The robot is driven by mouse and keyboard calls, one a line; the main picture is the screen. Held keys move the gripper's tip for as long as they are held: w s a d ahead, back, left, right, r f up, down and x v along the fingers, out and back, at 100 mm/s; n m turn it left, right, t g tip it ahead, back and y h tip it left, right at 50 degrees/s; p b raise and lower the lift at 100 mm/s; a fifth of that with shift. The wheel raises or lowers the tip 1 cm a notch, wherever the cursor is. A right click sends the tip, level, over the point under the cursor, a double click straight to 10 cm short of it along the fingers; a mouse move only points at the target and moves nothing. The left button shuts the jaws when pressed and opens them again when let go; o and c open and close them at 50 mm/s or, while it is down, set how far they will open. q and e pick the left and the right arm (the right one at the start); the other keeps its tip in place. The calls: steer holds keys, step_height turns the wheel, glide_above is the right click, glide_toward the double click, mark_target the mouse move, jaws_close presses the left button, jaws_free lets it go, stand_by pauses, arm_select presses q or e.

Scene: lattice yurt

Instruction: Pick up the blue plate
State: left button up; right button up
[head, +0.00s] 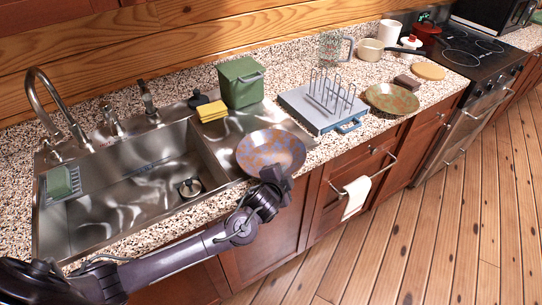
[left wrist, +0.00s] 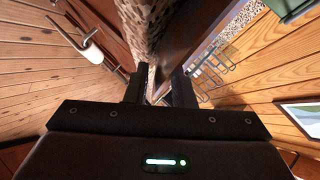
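The blue plate (head: 268,148), blue with rust-brown blotches, rests at the right end of the sink unit, near the counter's front edge. My left gripper (head: 276,177) is at its front rim and covers a small part of it. In the left wrist view the two fingers of my left gripper (left wrist: 160,90) stand apart, with a gap between them. A dark slanting strip and a speckled band show beyond the fingers; I cannot tell how much of that is the plate. Whether the fingers touch the rim is hidden. My right gripper is not in view.
The steel sink (head: 130,190) lies left of the plate, and a green canister (head: 240,83) stands behind it. To the right are a dish rack (head: 325,105) and an olive-brown plate (head: 391,98). A white towel (head: 356,196) hangs on the cabinet front below.

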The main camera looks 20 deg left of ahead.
arm_select(q)
jaws_close()
steer(key=shift+w+r, duration=0.1)
